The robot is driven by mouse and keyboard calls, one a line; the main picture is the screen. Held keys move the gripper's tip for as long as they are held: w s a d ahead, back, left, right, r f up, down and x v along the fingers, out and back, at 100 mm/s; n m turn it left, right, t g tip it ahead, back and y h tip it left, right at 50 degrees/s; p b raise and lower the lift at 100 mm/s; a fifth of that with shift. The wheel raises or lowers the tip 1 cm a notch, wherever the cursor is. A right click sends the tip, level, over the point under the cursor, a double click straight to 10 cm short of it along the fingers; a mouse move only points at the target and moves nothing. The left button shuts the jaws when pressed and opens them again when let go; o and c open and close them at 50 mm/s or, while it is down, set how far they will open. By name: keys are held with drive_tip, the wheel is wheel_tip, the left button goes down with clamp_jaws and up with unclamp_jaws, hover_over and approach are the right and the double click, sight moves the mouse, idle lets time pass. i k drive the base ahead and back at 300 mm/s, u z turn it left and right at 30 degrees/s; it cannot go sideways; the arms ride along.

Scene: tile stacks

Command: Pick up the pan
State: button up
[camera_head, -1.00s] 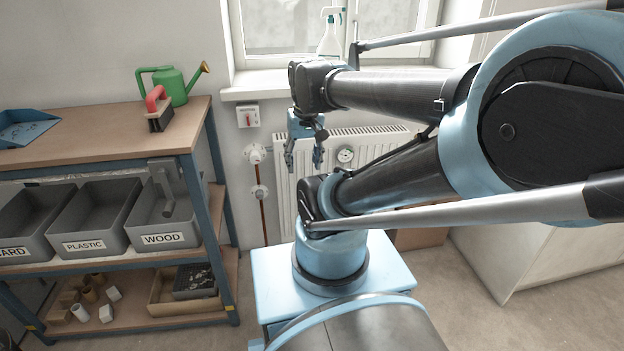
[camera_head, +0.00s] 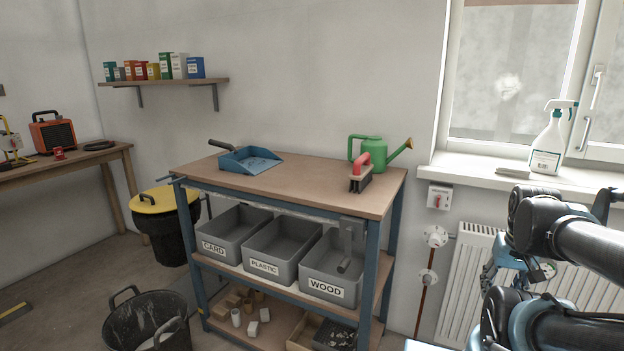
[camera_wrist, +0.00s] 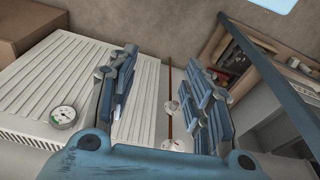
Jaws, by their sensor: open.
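The pan is a blue dustpan (camera_head: 250,160) with a dark handle. It lies on the brown top of the workbench (camera_head: 310,183), at its left back part in the head view. My gripper (camera_head: 488,277) is at the right of the head view, in front of the radiator, well away from the pan and lower than the bench top. Its tips are partly hidden by my arm. In the wrist view my gripper (camera_wrist: 163,92) is open, with its two blue fingers apart and nothing between them. The pan does not show in the wrist view.
A red-handled brush (camera_head: 361,173) and a green watering can (camera_head: 372,151) stand on the bench's right end. Grey bins (camera_head: 283,250) fill the shelf below. A radiator (camera_head: 466,275) and wall valves (camera_head: 435,237) are near my gripper. Bench top beside the pan is clear.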

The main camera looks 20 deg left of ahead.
sight(229, 162)
drive_tip(key=u, duration=1.7)
